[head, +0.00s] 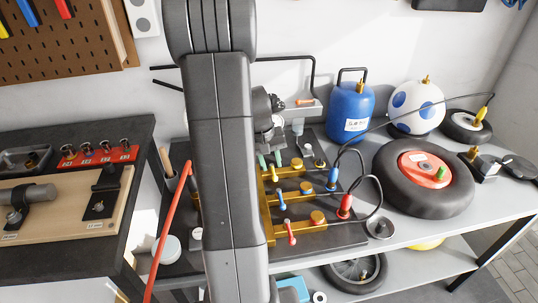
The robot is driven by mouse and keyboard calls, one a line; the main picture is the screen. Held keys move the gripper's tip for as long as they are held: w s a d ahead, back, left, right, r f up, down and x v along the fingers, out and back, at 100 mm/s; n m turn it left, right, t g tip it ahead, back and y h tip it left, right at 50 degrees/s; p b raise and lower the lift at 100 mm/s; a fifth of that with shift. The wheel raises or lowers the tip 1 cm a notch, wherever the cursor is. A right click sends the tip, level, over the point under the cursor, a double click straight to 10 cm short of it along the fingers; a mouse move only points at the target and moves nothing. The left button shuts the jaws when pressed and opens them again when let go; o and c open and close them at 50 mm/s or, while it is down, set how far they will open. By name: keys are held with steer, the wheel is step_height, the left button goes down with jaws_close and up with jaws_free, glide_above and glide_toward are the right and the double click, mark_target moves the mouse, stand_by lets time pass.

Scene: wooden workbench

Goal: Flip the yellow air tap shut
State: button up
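A brass tap manifold (285,226) with several rails lies on a dark mat on the bench, right of my arm link. A blue lever (282,201), a red lever (291,233) and a green lever (278,160) show on it. My gripper (268,125) shows only in part beyond the arm link, above the far end of the manifold. Its fingertips are not clear, and I cannot tell whether it holds or touches anything.
A blue hose plug (332,179) and a red one (345,207) stand at the rails' right ends with black hoses. Beyond are a blue tank (350,112), a spotted ball (417,108) and a large tyre (405,187). A red rod (167,230) leans left of my arm.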

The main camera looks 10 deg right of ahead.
step_height(320, 180, up, 13)
steer(key=a, duration=0.2)
steer(key=shift+a+r, duration=0.2)
steer(key=shift+a, duration=0.15)
steer(key=d+f, duration=0.1)
steer(key=f, duration=0.8)
steer(key=d+f, duration=0.1)
steer(key=f, duration=0.3)
steer(key=shift+d+f, duration=0.3)
steer(key=shift+d, duration=0.05)
